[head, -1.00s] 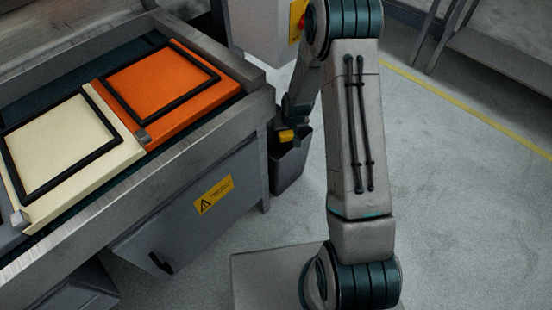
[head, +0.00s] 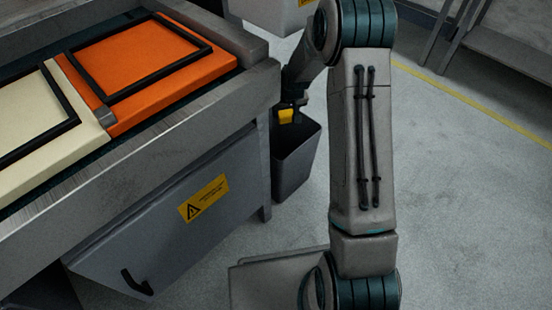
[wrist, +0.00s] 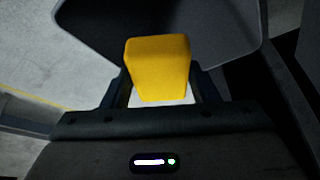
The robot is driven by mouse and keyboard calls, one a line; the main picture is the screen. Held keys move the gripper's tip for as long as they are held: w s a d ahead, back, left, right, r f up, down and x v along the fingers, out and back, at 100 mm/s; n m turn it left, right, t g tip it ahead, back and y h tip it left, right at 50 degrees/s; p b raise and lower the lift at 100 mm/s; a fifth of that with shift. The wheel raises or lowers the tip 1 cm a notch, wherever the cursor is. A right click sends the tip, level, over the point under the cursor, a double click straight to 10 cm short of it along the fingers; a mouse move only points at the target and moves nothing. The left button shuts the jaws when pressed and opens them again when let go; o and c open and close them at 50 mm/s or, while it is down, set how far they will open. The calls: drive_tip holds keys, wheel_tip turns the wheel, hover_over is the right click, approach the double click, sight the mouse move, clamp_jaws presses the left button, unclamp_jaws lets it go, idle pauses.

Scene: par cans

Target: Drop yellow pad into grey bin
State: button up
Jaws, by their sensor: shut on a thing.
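The yellow pad (wrist: 158,66) is between the two fingers of my gripper (wrist: 160,88) in the wrist view, with a pale strip at its lower edge. My gripper is shut on it. In the head view the yellow pad (head: 286,116) shows as a small patch at the end of my arm, over the upper left part of the grey bin (head: 297,165). The bin stands on the floor beside the bench. Its open inside (wrist: 105,25) shows beyond the pad in the wrist view. The bin's bottom is hidden in the head view.
A metal bench (head: 150,145) on the left carries an orange padded panel (head: 165,75) and a cream one (head: 25,140) with black frames. Its side has a yellow warning label (head: 203,198). Open floor (head: 460,190) lies to the right, crossed by a yellow line.

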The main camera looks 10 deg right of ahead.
drive_tip(key=shift+d+f+b, duration=0.15)
drive_tip(key=shift+f+b, duration=1.9)
drive_tip(key=shift+f, duration=1)
drive_tip(key=o, duration=1)
drive_tip(key=shift+o, duration=0.2)
drive_tip(key=shift+r, duration=0.1)
drive_tip(key=p+v, duration=0.6)
drive_tip(key=v, duration=0.7)
drive_tip(key=shift+s+r, duration=0.15)
drive_tip(key=shift+r, duration=0.2)
